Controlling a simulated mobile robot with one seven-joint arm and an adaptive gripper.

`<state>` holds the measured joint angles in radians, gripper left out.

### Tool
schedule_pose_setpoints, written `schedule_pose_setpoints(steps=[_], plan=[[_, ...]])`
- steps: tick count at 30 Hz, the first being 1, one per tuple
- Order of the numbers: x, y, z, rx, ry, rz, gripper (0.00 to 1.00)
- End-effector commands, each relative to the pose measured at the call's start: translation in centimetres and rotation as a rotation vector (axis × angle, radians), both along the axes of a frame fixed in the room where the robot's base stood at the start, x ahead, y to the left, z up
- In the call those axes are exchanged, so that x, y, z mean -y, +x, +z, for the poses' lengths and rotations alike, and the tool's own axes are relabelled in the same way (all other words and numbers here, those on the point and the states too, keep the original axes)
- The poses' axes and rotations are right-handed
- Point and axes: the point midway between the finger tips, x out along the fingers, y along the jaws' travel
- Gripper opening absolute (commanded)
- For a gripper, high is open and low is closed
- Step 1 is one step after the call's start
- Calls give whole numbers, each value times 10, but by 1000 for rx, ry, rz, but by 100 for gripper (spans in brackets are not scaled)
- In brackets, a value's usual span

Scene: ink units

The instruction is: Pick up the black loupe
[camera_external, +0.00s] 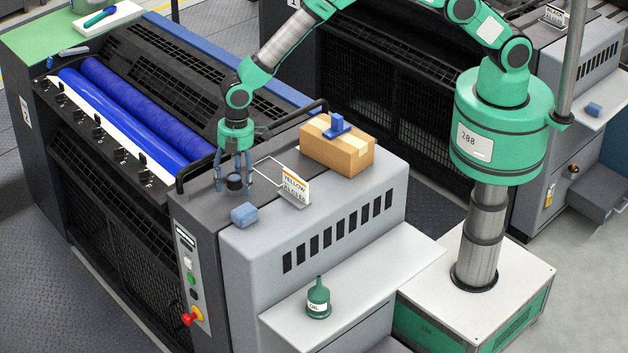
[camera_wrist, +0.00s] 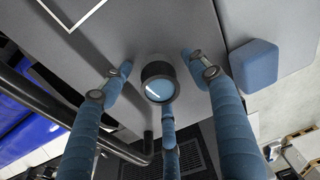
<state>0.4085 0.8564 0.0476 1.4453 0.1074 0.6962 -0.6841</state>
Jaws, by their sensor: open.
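The black loupe (camera_external: 235,184) is a short dark cylinder with a pale blue lens. It stands on the grey top of the printing press, near its front left corner. My gripper (camera_external: 233,180) points straight down over it, with its blue-sleeved fingers around it. In the wrist view the loupe (camera_wrist: 158,84) sits between the three spread fingers of my gripper (camera_wrist: 160,78), lens towards the camera. Gaps show between the loupe and the two upper fingertips. The lower finger lies close to its rim; I cannot tell whether they touch.
A blue block (camera_external: 244,215) lies just in front of the loupe; it also shows in the wrist view (camera_wrist: 254,66). A black rail (camera_external: 250,142) runs behind the gripper.

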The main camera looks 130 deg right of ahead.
Motion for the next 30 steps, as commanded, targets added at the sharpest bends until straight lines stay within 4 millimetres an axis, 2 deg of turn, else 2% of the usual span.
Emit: schedule_pose_setpoints(steps=[17, 24, 25, 30], plan=[[0, 0, -1, 1, -1, 0, 61], [0, 0, -1, 0, 0, 0, 15], [0, 0, -1, 0, 0, 0, 12], [0, 0, -1, 0, 0, 0, 12]])
